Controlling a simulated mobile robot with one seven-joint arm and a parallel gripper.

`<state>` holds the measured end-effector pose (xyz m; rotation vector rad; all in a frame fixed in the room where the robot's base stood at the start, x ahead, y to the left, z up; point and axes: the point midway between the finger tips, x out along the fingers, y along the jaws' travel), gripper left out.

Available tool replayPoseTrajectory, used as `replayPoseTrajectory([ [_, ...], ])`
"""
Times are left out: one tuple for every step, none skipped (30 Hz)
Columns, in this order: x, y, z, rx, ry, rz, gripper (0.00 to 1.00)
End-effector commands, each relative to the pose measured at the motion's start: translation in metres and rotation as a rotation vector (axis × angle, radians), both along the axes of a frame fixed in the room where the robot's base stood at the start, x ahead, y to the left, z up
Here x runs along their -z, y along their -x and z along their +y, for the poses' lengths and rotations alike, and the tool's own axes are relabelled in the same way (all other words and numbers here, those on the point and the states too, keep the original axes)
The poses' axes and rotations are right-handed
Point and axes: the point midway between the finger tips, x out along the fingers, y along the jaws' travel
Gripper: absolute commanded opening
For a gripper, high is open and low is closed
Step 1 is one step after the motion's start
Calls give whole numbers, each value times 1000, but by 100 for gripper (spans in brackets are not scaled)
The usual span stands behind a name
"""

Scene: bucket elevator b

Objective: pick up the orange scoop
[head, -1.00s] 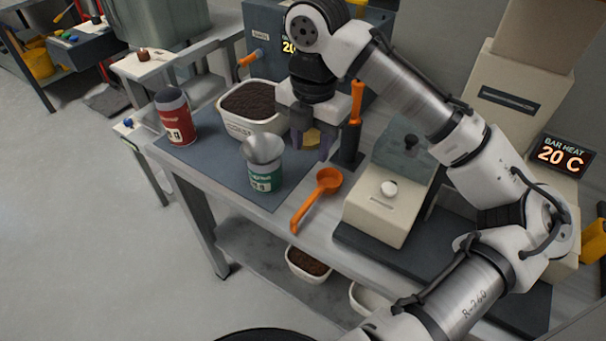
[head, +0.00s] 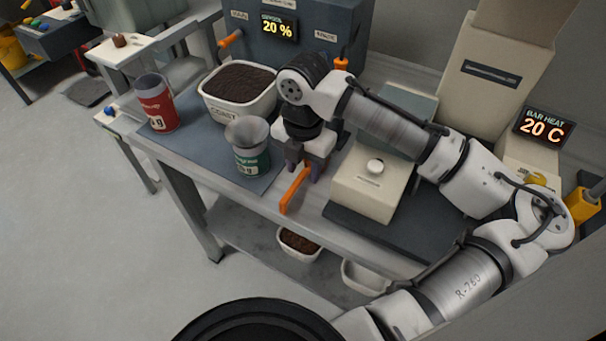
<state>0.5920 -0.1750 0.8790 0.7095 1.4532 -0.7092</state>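The orange scoop (head: 295,191) lies at the front edge of the bench, its handle pointing toward the front left. Its bowl is hidden behind my gripper. My gripper (head: 304,168) points down over the scoop, at the bowl end of the handle. Its two dark fingers stand apart, with the orange handle showing between and below them. I cannot tell whether the fingers touch the scoop.
To the left stand a green-labelled cup (head: 250,158) with a grey funnel-like top, a red cup (head: 156,106) and a white tub (head: 238,111) of dark grounds. A cream box with a white knob (head: 369,182) stands close on the right.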

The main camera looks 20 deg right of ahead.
Motion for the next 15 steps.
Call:
replayPoseTrajectory([
  [6, 1, 0, 1, 1, 1, 38],
  [10, 0, 0, 1, 1, 1, 38],
  [15, 1, 0, 0, 0, 1, 38],
  [17, 0, 0, 0, 0, 0, 38],
  [19, 0, 0, 0, 1, -1, 38],
  [21, 0, 0, 0, 1, -1, 38],
  [22, 0, 0, 0, 1, -1, 38],
  [22, 0, 0, -1, 1, -1, 38],
  [23, 0, 0, -1, 1, -1, 38],
  [22, 0, 0, -1, 1, -1, 38],
  [22, 0, 0, -1, 1, -1, 38],
  [22, 0, 0, -1, 1, -1, 38],
  [22, 0, 0, -1, 1, -1, 37],
  [22, 0, 0, -1, 1, -1, 33],
  [22, 0, 0, -1, 1, -1, 28],
])
